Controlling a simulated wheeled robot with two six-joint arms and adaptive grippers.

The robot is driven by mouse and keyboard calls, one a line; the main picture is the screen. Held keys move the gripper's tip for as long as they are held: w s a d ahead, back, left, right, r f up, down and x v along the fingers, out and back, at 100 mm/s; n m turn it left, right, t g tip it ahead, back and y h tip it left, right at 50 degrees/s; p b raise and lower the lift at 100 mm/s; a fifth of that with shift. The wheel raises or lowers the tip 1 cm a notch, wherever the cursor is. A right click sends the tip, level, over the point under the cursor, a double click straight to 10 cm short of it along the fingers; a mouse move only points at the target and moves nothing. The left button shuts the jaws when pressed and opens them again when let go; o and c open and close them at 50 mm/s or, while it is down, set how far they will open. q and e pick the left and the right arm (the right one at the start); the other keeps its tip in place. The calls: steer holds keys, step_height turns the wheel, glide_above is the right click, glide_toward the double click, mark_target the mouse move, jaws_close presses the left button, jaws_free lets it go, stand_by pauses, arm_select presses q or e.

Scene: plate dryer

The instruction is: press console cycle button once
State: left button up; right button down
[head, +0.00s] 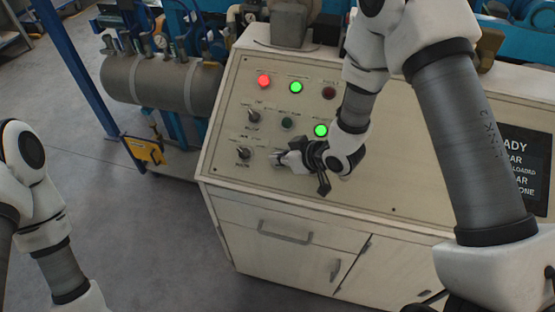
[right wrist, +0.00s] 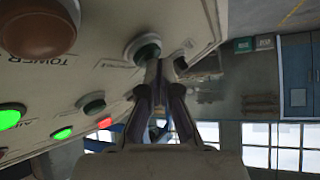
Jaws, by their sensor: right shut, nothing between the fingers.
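The console (head: 375,190) has a sloped cream panel with several lamps, knobs and buttons. My right gripper (head: 281,159) is shut and empty, low over the panel's front row, right of a black knob (head: 243,153). In the right wrist view the shut fingertips (right wrist: 166,66) are at a dark green button (right wrist: 148,50) with a pale collar. They look very close to it; I cannot tell whether they touch. The fingers hide part of this button, and its label is not readable. My left gripper is out of view.
A large brown-red button (right wrist: 40,32) sits beside the green one. Behind are a red lamp (head: 263,81), green lamps (head: 296,87) and another dark green button (head: 287,123). A dark display (head: 523,170) is at the right. Floor is clear at the left.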

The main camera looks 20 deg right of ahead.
steer(key=shift+f, duration=0.15)
stand_by(0.3)
steer(key=shift+s+a+r+p, duration=0.1)
steer(key=shift+s+r+p, duration=0.05)
steer(key=shift+r+p, duration=0.3)
steer(key=shift+s+a+r, duration=0.15)
steer(key=shift+s+r, duration=0.05)
steer(key=shift+r, duration=0.15)
